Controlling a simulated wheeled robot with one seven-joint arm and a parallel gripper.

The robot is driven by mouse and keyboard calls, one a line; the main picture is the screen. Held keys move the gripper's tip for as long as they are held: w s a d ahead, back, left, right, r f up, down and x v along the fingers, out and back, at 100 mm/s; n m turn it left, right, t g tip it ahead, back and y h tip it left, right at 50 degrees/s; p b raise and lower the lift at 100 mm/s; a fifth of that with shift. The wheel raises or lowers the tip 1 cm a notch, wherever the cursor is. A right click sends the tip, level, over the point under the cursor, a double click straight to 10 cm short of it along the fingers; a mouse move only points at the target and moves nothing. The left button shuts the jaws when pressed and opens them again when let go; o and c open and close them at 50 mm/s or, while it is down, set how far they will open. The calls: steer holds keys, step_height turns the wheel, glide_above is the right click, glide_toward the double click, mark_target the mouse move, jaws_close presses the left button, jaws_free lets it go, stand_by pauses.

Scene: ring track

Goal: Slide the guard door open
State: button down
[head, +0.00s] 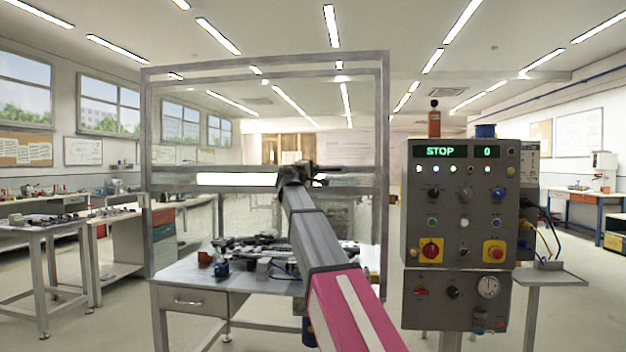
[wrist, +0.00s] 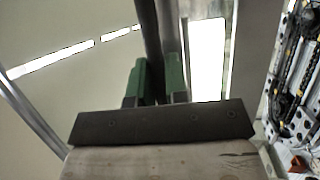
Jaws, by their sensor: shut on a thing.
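The guard door (head: 266,67) is a framed clear panel with grey metal edges, standing upright in front of a workbench in the head view. My arm reaches forward to it, and my gripper (head: 297,172) is at the middle of the panel, by its horizontal bar. In the wrist view my gripper (wrist: 158,85) has two green fingers, shut on a dark upright bar (wrist: 165,40), which looks like the door's handle. The arm and wrist hide part of the bar in the head view. I cannot tell how far the door has slid.
A control box (head: 461,215) with a lit STOP display, knobs and buttons stands right of the door. Behind the panel is a workbench (head: 195,280) with parts on it. Another table (head: 40,235) stands at the left. Open floor lies between the benches.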

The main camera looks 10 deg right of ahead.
stand_by(0.3)
steer(key=c, duration=1.4)
jaws_free()
steer(key=v, duration=1)
steer(key=shift+s+a+f, duration=0.1)
steer(key=shift+s+a, duration=0.1)
steer(key=shift+s, duration=0.15)
